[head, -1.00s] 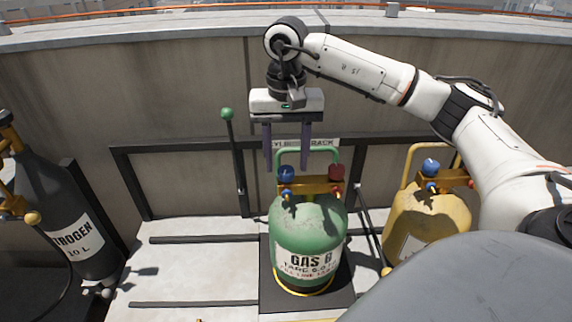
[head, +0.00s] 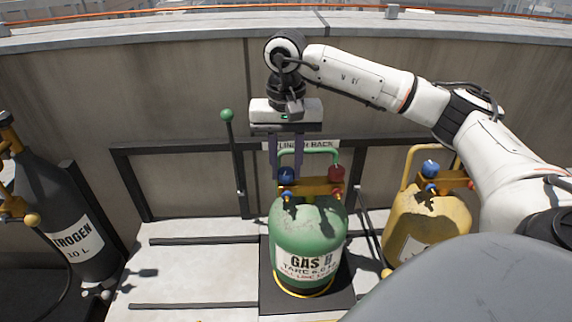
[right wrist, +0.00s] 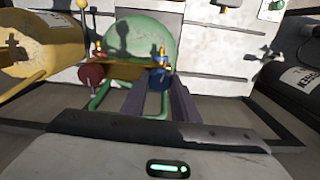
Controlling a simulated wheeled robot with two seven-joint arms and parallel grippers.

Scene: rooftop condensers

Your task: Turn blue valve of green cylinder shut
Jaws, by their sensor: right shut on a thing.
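The green cylinder (head: 308,228) stands upright, labelled GAS, with a brass manifold (head: 312,187) on top. The manifold carries a blue valve (head: 286,174) on the left and a red valve (head: 336,173) on the right. My right gripper (head: 286,172) points down from above, its two dark fingers closed on the blue valve's sides. In the right wrist view, the blue valve (right wrist: 158,79) sits between the fingertips, and the red valve (right wrist: 92,74) is apart from them. My left gripper is not in view.
A yellow cylinder (head: 425,215) with its own blue valve (head: 430,167) stands to the right. A dark nitrogen cylinder (head: 68,215) stands at the left. A green-knobbed lever (head: 227,115) and the rack rail (head: 180,148) are behind. A green handle loop (head: 310,151) rises behind the manifold.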

